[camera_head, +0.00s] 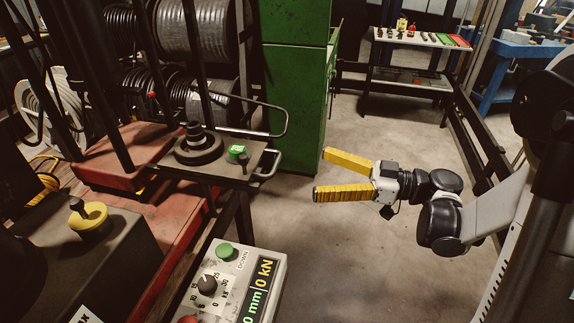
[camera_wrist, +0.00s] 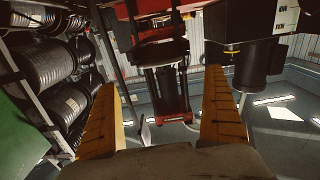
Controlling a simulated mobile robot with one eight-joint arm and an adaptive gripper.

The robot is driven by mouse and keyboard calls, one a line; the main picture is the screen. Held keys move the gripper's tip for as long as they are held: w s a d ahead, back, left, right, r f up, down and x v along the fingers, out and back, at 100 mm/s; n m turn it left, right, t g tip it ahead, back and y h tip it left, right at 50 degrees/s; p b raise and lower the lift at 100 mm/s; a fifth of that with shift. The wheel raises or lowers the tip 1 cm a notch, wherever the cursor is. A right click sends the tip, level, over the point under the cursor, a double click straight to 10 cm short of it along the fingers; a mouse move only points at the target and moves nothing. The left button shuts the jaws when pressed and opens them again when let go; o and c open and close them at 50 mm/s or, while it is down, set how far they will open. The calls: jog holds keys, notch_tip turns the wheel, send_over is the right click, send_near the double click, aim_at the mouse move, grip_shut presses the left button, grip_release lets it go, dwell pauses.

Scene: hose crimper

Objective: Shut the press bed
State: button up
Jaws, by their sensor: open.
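The press bed (camera_head: 215,178) is a dark flat plate at the left centre of the head view. It sticks out to the right, clear of the red press frame (camera_head: 120,160). A round black die (camera_head: 198,148) and a small green-topped block (camera_head: 237,152) sit on it. A bent metal handle (camera_head: 273,166) is at its right edge. My gripper (camera_head: 321,173) is open and empty to the right of the handle, its yellow fingers pointing left, with a gap between them and the handle. In the wrist view the red press shows between the open fingers (camera_wrist: 160,80).
A control box (camera_head: 232,285) with a green button, a knob and a display reading 0 mm and 0 kN stands in front of the bed. A green cabinet (camera_head: 295,80) stands behind it. A tool table (camera_head: 425,40) is farther back. The floor around my gripper is clear.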

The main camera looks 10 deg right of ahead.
aim_at(275, 163)
jog(key=b+x, duration=0.2)
jog(key=x, duration=0.8)
jog(key=shift+w+a, duration=0.15)
jog(key=shift+a, duration=0.25)
jog(key=c, duration=1.3)
